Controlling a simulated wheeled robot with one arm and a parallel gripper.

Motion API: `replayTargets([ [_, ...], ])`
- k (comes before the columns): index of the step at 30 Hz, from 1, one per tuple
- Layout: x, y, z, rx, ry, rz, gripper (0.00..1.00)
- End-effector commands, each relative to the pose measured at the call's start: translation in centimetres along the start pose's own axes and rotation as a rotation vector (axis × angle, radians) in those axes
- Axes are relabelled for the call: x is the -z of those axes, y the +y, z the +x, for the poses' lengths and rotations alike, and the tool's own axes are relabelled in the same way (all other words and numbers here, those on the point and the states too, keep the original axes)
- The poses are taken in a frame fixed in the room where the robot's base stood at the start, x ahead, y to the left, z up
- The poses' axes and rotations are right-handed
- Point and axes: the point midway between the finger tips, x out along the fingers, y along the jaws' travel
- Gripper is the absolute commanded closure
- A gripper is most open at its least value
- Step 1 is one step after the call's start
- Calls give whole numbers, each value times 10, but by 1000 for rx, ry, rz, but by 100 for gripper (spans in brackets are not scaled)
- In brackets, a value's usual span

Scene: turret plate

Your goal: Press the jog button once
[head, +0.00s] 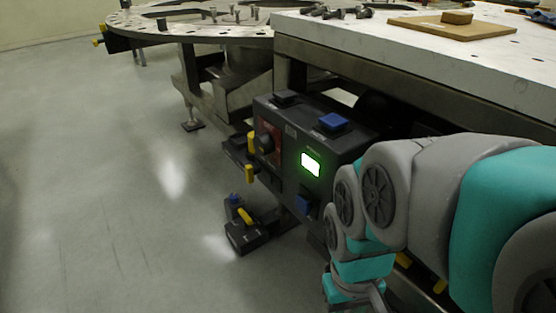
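A dark control box (345,148) is mounted under the table's near corner. A blue square button (333,121) sits on its top, with a black one (286,97) farther back. Another blue button (302,204) is low on its front, below a lit green-white panel (311,164). The labels are too small to read, so I cannot tell which is the jog button. My arm comes in from the right, in front of the box's right side, and bends down at the bottom edge. My gripper's fingers are out of the frame.
A round turret plate (200,31) with pegs stands at the back left. A white table (400,55) holds bolts and a wooden board (425,27). A small dark unit (243,235) with blue and yellow parts is low beside the box. The floor at left is clear.

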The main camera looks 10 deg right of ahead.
Motion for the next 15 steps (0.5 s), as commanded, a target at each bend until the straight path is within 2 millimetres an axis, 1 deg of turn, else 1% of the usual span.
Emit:
replayTargets([
  [1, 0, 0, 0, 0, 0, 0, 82],
  [6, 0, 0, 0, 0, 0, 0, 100],
  [15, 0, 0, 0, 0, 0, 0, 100],
])
